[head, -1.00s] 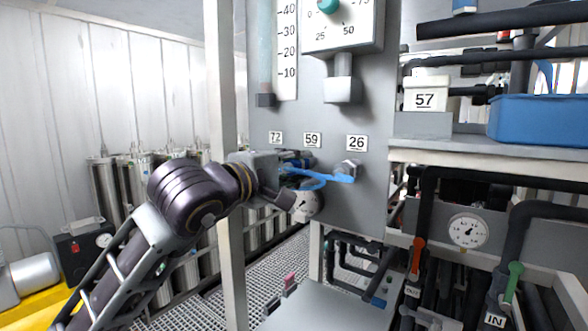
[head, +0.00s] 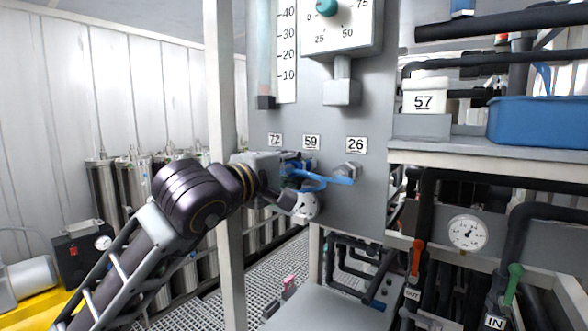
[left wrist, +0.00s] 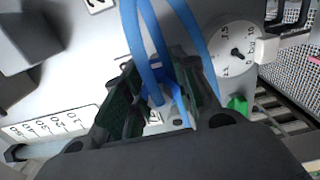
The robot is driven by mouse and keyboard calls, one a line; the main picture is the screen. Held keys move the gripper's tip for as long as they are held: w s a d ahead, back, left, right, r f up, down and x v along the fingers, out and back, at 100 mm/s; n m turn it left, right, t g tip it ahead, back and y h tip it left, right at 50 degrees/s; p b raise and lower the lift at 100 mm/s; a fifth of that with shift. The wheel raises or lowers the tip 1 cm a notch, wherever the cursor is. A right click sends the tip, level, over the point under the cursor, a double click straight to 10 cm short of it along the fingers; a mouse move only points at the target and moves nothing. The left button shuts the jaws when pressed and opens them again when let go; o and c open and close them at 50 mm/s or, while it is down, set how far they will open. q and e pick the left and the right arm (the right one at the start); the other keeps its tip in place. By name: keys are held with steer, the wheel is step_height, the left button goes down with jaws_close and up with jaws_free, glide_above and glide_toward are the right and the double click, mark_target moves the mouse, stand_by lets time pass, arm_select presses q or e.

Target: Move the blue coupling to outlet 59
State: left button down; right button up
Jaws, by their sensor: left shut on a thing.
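My left gripper (head: 296,164) is at the grey panel, just below the label 59 (head: 311,142). It is shut on the blue coupling (left wrist: 180,94), which sits between its dark green-black fingers in the left wrist view. A blue hose (head: 332,180) loops from the gripper towards the outlet under label 26 (head: 356,144). Outlet 59 is mostly hidden behind the fingers, so I cannot tell whether the coupling touches it. Label 72 (head: 275,140) is to the left, its outlet hidden by the gripper. My right gripper is not in view.
A round gauge (head: 306,206) sits just below my left gripper. A pale upright post (head: 222,120) stands left of the panel, close to my arm. A shelf with a blue bin (head: 540,121) is at the right, with dark pipes and another gauge (head: 467,233) below.

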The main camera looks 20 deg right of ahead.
arm_select(q)
steer(key=shift+w+d, duration=0.15)
steer(key=shift+d, duration=0.1)
steer(key=c, duration=1.1)
jaws_free()
steer(key=shift+o, duration=0.2)
steer(key=shift+a, duration=0.15)
steer(key=v, duration=1.2)
